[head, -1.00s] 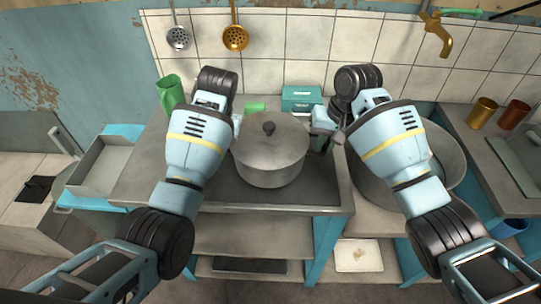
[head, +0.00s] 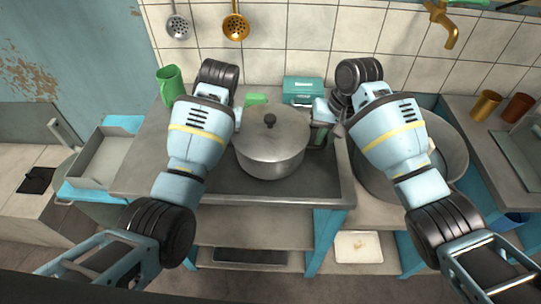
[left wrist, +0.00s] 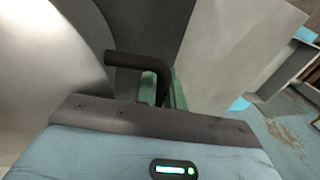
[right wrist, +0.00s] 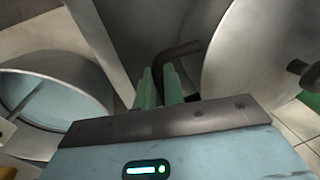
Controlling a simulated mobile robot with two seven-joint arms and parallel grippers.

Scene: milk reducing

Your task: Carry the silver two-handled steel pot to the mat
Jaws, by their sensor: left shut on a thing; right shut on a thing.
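The silver steel pot (head: 272,155), lidded with a dark knob, is upright at the middle of the counter, over a dark grey flat area (head: 225,187) that may be the mat. My left gripper (left wrist: 163,88) is shut on the pot's dark handle (left wrist: 135,60) at the pot's left side; its fingers are mostly hidden by my arm in the head view. My right gripper (head: 322,137) is shut on the opposite handle (right wrist: 180,50) at the right side. I cannot tell whether the pot's base touches the surface.
A green mug (head: 170,86) and a teal box (head: 303,90) stand toward the back. A large round metal basin (head: 450,150) is on the right, below my right arm. A grey tray (head: 98,160) is at the left. Ladles (head: 235,27) hang on the tiled wall.

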